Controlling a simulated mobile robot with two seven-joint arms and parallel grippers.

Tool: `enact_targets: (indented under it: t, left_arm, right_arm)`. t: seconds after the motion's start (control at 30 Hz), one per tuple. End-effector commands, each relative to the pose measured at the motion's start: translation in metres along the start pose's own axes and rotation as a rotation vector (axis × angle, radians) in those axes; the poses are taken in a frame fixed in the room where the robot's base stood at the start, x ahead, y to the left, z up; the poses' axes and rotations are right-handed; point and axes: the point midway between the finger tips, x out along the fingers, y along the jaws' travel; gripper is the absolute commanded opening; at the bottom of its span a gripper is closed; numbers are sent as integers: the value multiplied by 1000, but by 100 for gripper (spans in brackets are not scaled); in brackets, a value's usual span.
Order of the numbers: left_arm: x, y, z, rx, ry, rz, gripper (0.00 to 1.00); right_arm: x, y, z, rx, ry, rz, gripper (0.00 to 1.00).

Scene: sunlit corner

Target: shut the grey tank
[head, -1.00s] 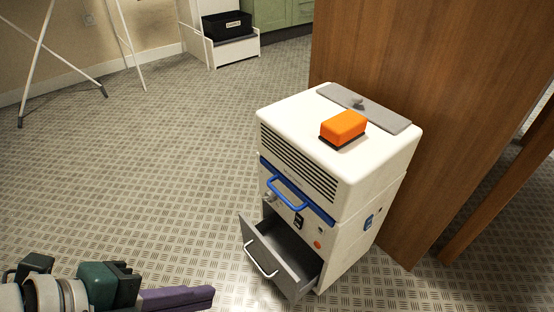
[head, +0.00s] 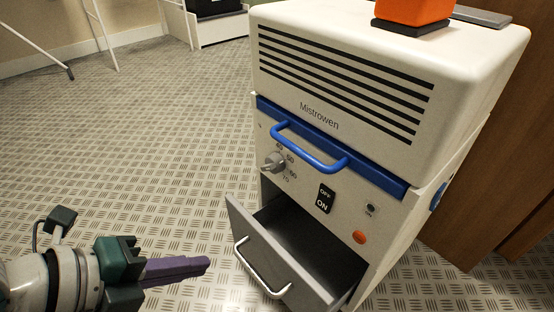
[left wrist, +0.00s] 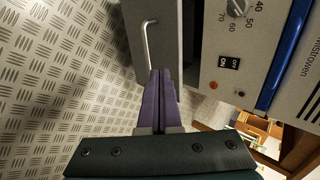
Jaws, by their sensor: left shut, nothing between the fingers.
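The grey tank (head: 285,262) is a drawer low in the front of a white machine (head: 340,130) marked Mistrowen. It stands pulled out, with its dark inside showing and a pale bar handle (head: 258,272) on its front. My left gripper (head: 207,264) has purple fingers, shut and empty, just left of the tank's front in the head view. In the left wrist view the fingertips (left wrist: 162,74) appear close to the tank front (left wrist: 168,30) and its handle (left wrist: 149,42); I cannot tell whether they touch. My right gripper is not in view.
The machine has a blue handle (head: 308,148), a dial (head: 273,162) and an on/off switch (head: 325,198). An orange block with a dark base (head: 412,12) sits on top. Brown wooden furniture (head: 480,190) stands behind on the right.

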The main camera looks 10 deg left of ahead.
Motion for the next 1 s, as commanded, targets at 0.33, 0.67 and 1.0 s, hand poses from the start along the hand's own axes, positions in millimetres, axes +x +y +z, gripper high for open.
enact_targets:
  t: [0.33, 0.67, 1.0]
  left_arm:
    - [80, 4, -1, -5, 1, -4, 0]
    - [100, -25, 0, -1, -1, 0, 0]
    - [101, -27, 0, -1, -1, 1, 0]
  right_arm:
    - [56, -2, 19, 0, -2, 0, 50]
    - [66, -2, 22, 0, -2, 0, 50]
    - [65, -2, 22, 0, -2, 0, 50]
